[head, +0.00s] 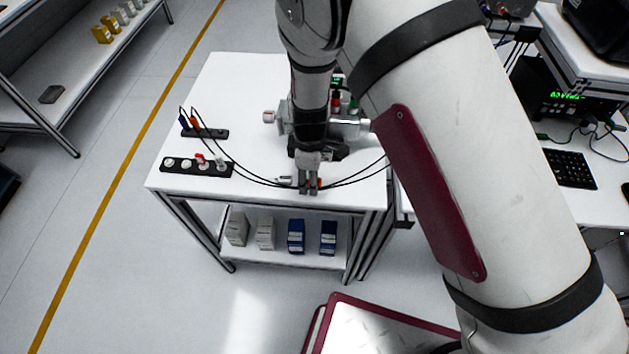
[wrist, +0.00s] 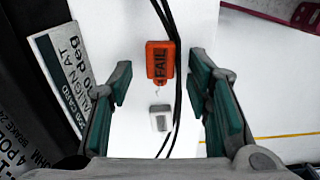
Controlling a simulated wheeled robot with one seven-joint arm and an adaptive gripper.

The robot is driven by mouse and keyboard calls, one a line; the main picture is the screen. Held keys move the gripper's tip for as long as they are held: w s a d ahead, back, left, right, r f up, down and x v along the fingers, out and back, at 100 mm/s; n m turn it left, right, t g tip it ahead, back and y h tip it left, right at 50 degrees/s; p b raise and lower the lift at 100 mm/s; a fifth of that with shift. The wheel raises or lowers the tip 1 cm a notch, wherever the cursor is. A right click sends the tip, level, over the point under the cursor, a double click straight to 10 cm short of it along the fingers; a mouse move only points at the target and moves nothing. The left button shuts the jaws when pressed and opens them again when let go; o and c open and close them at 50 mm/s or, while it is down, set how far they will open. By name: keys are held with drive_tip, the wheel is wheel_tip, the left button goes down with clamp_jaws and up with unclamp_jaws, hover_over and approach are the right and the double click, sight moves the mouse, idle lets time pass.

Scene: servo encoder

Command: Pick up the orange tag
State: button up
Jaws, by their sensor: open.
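The orange tag (wrist: 158,62), marked FAIL, lies on the white tabletop in the wrist view, between my open fingers and toward their far end. A small metal clip or ring shows at its lower edge. My gripper (wrist: 163,82) is open and empty, with a green-padded finger on each side of the tag. In the head view my gripper (head: 309,188) points down near the table's front edge. Only a sliver of the orange tag (head: 320,182) shows beside the fingers; the rest is hidden.
Black cables (wrist: 176,60) run close along the tag's right side. A small grey-white block (wrist: 160,118) lies below the tag. A printed card (wrist: 65,75) stands at left. A black strip with knobs (head: 198,167) sits left on the white table (head: 230,90); the servo assembly (head: 345,128) is behind my gripper.

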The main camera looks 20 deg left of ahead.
drive_tip(key=c, duration=0.9)
drive_tip(key=shift+r, duration=0.15)
